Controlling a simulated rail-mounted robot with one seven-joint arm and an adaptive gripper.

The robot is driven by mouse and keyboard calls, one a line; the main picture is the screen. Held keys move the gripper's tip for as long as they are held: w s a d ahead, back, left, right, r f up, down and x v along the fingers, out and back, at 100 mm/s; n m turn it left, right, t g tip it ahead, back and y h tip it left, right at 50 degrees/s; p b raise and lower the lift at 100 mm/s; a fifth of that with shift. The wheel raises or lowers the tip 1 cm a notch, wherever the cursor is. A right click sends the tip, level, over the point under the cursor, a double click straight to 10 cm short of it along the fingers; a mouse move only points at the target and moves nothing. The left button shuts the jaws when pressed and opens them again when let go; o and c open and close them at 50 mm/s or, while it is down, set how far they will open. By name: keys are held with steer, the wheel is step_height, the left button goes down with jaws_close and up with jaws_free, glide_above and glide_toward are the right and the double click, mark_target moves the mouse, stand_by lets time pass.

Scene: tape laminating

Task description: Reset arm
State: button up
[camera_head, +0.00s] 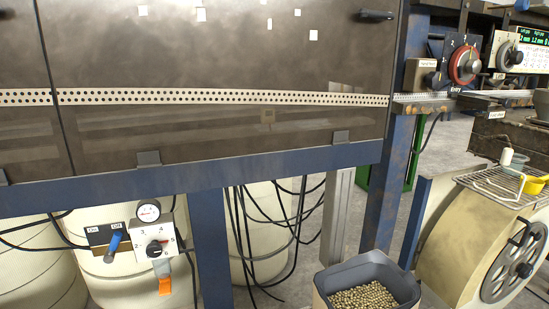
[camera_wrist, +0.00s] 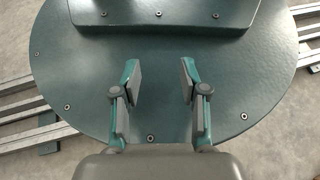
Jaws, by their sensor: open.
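My gripper (camera_wrist: 159,82) shows in the wrist view with its two teal and grey fingers spread apart. Nothing is between the fingers. Behind them is a dark green round plate of my own base, with rails on both sides. My gripper and arm do not show in the head view.
In the head view a blue-framed machine with dark panels (camera_head: 220,60) fills the left and middle. A perforated strip (camera_head: 220,97) runs across it. A control box with a gauge (camera_head: 150,235), a bin of pellets (camera_head: 365,295), a large reel (camera_head: 470,245) and a wire rack (camera_head: 500,187) stand around it.

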steer(key=w+r+t+p, duration=0.3)
steer(key=r+p, duration=0.5)
steer(key=p, duration=0.4)
steer(key=w+r+t+p, duration=0.2)
steer(key=r+p, duration=0.6)
steer(key=p, duration=0.5)
steer(key=shift+w+d+m+t+y, duration=0.4)
steer(key=shift+w, duration=0.3)
